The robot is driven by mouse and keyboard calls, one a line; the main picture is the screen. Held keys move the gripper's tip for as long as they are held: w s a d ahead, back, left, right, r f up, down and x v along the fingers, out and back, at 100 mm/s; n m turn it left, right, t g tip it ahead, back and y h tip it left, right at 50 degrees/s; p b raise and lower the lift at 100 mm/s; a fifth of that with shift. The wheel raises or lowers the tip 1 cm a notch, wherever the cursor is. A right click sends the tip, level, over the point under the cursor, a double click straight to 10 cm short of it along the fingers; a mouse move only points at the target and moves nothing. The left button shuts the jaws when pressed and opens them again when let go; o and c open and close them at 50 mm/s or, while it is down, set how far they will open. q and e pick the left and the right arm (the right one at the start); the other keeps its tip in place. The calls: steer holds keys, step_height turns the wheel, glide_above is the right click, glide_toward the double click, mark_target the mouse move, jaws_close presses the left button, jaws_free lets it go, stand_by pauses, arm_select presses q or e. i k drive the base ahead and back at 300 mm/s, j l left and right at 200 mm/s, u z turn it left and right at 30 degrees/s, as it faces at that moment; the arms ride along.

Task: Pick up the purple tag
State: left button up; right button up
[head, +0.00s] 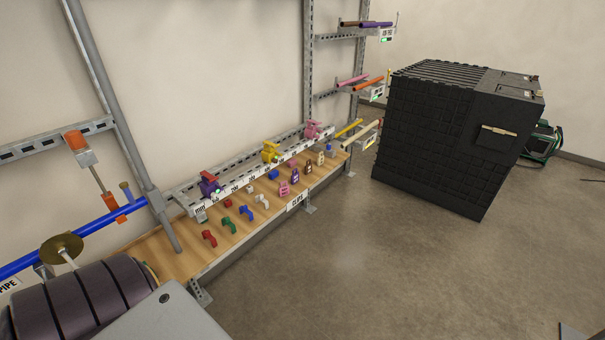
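The purple tag (295,177) is a small upright piece with a pale mark on its front. It stands on the wooden shelf board between a pink tag (284,188) and a dark brown tag (308,168). A cream tag (321,158) stands farther along the same row. Nothing covers the purple tag from this view. Neither of my grippers shows in the head view, so their state and distance to the tag cannot be seen.
Red, green, blue and white clips (228,223) lie nearer on the wooden board (180,252). Coloured clamps sit on the metal rail (240,180) behind. A large black crate (440,140) stands to the right. The concrete floor (360,270) in front is clear.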

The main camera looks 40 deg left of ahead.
mark_target(294, 178)
steer(key=i+l+u, duration=0.15)
steer(key=i, duration=0.65)
steer(key=i+l+u, duration=0.1)
steer(key=i+u, duration=0.25)
steer(key=i+l+u, duration=0.15)
steer(key=i+u, duration=0.15)
steer(key=i, duration=0.15)
steer(key=i+l+u, duration=0.2)
steer(key=u, duration=0.15)
steer(key=i+l+u, duration=0.5)
steer(key=l+u, duration=0.2)
steer(key=i+l+u, duration=0.15)
steer(key=l+u, duration=0.2)
steer(key=i+l+u, duration=0.1)
steer(key=l+u, duration=0.7)
steer(key=l, duration=0.55)
